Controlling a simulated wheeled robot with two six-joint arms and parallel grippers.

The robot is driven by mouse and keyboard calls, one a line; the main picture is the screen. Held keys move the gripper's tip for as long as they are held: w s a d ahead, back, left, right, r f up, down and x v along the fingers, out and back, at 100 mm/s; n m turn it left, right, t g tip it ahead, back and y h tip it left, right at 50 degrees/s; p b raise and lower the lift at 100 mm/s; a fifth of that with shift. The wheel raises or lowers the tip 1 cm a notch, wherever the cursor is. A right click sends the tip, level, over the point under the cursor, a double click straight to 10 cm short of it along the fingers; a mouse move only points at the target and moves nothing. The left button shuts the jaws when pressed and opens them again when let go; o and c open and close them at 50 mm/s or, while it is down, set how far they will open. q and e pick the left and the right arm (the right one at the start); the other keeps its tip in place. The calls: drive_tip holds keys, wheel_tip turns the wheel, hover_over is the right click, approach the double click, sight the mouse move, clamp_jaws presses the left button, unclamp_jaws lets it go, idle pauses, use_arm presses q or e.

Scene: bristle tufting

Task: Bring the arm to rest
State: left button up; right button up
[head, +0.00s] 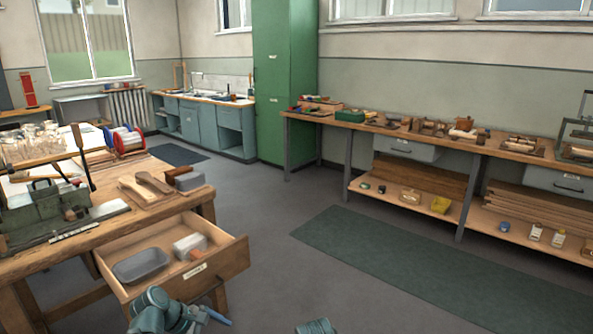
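My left arm comes up from the bottom edge in front of the open drawer (237,262). Its teal joints show, and the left gripper (208,316) lies low at its right side, close below the drawer front. The gripper is small and partly hidden by the arm, so I cannot tell whether it is open or shut. Only a teal piece of my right arm shows at the bottom edge, right of centre; its gripper is out of view.
The drawer juts from the wooden workbench (38,254) and holds a grey tray (141,266) and a pale block (190,246). A green fixture (45,210) stands on the bench. A long bench (345,124) lines the back wall. Floor (285,205) is clear between.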

use_arm(q)
drive_tip(key=s+d+f+m+g+y+b, duration=0.1)
drive_tip(key=s+d+f+m+y, duration=0.3)
drive_tip(key=m, duration=0.6)
drive_tip(key=s+d+f+m+g+y+b, duration=0.2)
drive_tip(key=s+d+f+m+y+b, duration=0.2)
drive_tip(key=s+d+m, duration=0.5)
wheel_tip(320, 180, down, 3)
drive_tip(key=shift+s+d+r+m+b, duration=0.15)
drive_tip(key=shift+d+m+b, duration=0.15)
drive_tip(key=shift+d+m, duration=0.15)
